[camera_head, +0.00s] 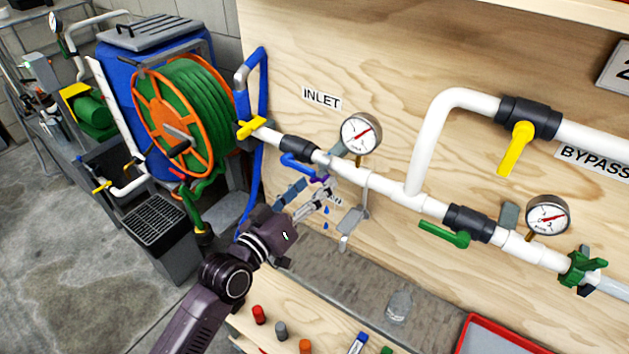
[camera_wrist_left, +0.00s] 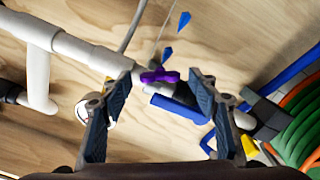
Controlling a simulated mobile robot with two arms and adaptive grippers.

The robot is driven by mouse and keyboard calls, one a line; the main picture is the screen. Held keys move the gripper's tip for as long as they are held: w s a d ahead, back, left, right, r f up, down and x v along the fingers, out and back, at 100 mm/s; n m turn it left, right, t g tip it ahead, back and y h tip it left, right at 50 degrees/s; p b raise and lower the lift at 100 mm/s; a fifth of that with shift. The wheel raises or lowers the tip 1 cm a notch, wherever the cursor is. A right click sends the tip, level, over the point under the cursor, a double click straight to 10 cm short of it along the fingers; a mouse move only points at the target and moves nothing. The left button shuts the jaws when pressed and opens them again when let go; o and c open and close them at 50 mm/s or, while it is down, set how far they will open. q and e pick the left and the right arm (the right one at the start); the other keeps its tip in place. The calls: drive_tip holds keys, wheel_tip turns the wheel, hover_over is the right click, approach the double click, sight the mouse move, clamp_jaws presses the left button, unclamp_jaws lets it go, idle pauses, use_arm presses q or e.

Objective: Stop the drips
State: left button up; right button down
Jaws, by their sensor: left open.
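A white pipe (camera_head: 340,171) crosses the plywood wall beside the INLET label. Blue drips (camera_head: 326,211) hang in the air below it near a small purple piece (camera_head: 319,178) on the pipe's underside. A blue lever (camera_head: 296,163) is at a black valve body (camera_head: 298,148) just left. My left gripper (camera_head: 309,196) is open and empty, just below the pipe. In the left wrist view, the purple piece (camera_wrist_left: 160,76) shows between the open fingers, apart from them, with the blue lever (camera_wrist_left: 180,108) behind. Drips (camera_wrist_left: 183,20) also show there. My right gripper is out of view.
Pressure gauges (camera_head: 361,133) stand on the pipe. Yellow (camera_head: 516,147) and green (camera_head: 444,234) handles are further right. A green hose reel (camera_head: 185,115) and blue barrel (camera_head: 155,55) stand left. A clear bottle (camera_head: 399,305), coloured small items and a red tray (camera_head: 500,335) lie below.

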use_arm(q)
drive_tip(key=shift+w+d, duration=0.25)
drive_tip(key=shift+w, duration=0.2)
drive_tip(key=c, duration=1.2)
drive_tip(key=shift+o, duration=0.2)
drive_tip(key=shift+m+p, duration=0.3)
drive_tip(key=shift+m, duration=0.9)
drive_tip(key=m, duration=0.2)
drive_tip(key=shift+m, duration=0.3)
drive_tip(key=o, duration=1.2)
drive_tip(key=shift+c, duration=0.2)
